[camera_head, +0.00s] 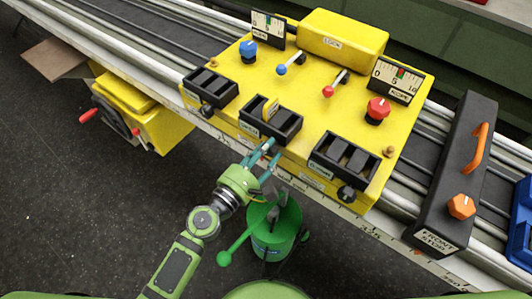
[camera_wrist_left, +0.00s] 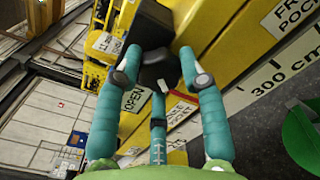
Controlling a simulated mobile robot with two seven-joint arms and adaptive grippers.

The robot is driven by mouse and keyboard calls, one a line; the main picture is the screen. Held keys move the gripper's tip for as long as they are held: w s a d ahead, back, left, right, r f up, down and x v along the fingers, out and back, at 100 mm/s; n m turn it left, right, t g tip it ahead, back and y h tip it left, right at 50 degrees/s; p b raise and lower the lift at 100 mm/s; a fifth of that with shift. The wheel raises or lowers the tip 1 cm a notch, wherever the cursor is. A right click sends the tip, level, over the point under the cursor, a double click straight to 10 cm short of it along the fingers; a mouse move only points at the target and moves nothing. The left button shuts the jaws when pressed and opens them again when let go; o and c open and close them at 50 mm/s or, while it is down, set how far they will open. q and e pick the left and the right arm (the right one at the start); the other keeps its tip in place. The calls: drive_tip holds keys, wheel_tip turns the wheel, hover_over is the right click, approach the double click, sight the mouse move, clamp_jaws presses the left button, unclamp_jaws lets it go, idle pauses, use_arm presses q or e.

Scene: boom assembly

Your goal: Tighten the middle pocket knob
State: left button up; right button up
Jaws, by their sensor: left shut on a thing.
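The middle pocket (camera_head: 288,133) is a black open box on the front edge of the yellow console (camera_head: 322,98). A tan-yellow piece (camera_head: 270,107) stands in it. My left gripper (camera_head: 268,154) is at the front of this pocket, its teal fingers shut on the pocket's black knob. In the left wrist view the knob (camera_wrist_left: 158,70) sits between the fingertips of my gripper (camera_wrist_left: 160,72), below the black pocket. The fingers partly hide the knob in the head view. An "OPEN" label shows beside the left finger. My right gripper is not in view.
The left pocket (camera_head: 210,87) and right pocket (camera_head: 345,157) flank the middle one, each with a black knob. A green can (camera_head: 274,240) with a green ball lever stands close below my gripper. A black "FRONT STOP" block (camera_head: 455,180) is at right.

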use_arm(q)
drive_tip(key=shift+w+r+m+p, duration=0.15)
drive_tip(key=shift+m+p, duration=0.85)
drive_tip(key=shift+m, duration=5.9)
drive_tip(key=shift+s+r+m+p, duration=0.1)
drive_tip(key=shift+m+p, duration=0.9)
drive_tip(key=shift+m, duration=5.9)
drive_tip(key=shift+w+r, duration=0.1)
drive_tip(key=o, duration=1.1)
drive_tip(key=shift+o, duration=0.2)
drive_tip(key=shift+f, duration=0.2)
